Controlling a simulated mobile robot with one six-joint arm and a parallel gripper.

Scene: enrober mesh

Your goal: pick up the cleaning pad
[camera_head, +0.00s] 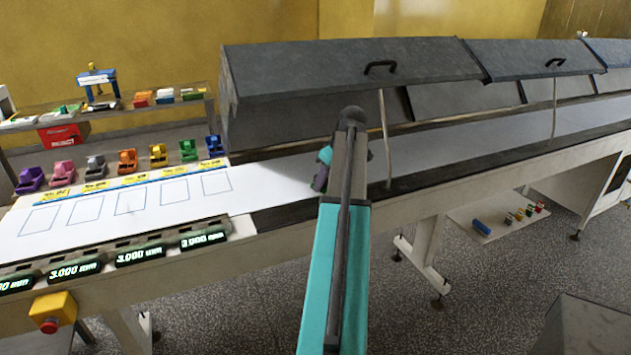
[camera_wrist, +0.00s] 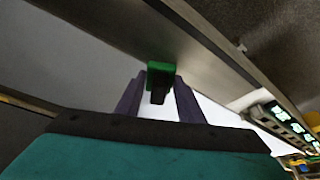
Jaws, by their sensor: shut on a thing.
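My gripper (camera_wrist: 159,82) shows in the wrist view with its two grey-purple fingers on either side of a small green block with a dark part. I take this block to be the cleaning pad (camera_wrist: 160,67). The fingers are shut on it, and it sits at their tips. I cannot tell how high the pad is above the belt.
A long grey hood (camera_head: 350,75) with black handles stands over the conveyor (camera_head: 450,145). Thin upright rods stand at its near side. Several coloured holders (camera_head: 127,160) line the back of the white marked panel (camera_head: 125,208). Digital displays (camera_head: 140,254) line its front.

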